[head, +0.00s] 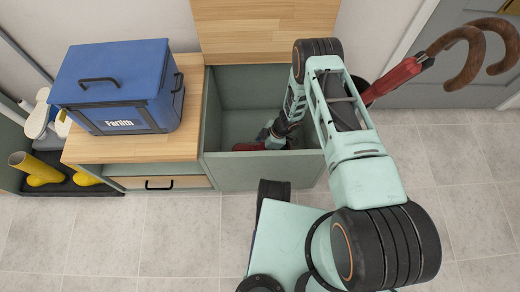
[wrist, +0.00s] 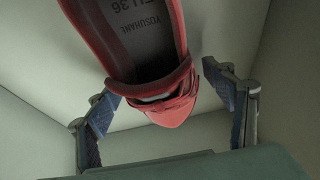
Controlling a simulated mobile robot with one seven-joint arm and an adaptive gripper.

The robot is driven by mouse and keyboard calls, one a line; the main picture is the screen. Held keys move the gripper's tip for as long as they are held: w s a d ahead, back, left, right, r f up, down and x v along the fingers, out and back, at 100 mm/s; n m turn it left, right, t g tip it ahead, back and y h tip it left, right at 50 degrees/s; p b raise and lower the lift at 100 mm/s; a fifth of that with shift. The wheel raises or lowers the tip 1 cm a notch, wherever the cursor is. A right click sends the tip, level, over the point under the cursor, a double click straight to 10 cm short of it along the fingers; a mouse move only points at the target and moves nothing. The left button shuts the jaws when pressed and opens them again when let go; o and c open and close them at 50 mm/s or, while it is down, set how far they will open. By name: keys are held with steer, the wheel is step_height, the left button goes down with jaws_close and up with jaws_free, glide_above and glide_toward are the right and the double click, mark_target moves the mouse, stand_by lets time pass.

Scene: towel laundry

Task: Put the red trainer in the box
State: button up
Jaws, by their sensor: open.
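The red trainer (wrist: 165,85) fills the upper middle of the wrist view, with its dark insole and lettering showing. Its rounded toe points down in that picture, and its heel end is cut off by the top edge. A small red part of it (head: 248,146) shows inside the box in the head view. My gripper (wrist: 168,112) is open, with one blue-padded finger on each side of the trainer's toe and gaps between. In the head view my gripper (head: 270,138) is inside the green box (head: 262,172), whose wooden lid (head: 265,30) stands open. I cannot tell whether the trainer rests on the box's floor.
A blue cool box (head: 115,88) stands on the wooden-topped cabinet (head: 190,75) to the left. Yellow boots (head: 40,170) and white shoes (head: 40,115) are at the far left. Umbrellas with wooden handles (head: 470,55) stand right of the box. The tiled floor at right is clear.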

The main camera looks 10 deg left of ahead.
steer(key=p+v, duration=0.4)
steer(key=v, duration=0.8)
steer(key=shift+w, duration=0.1)
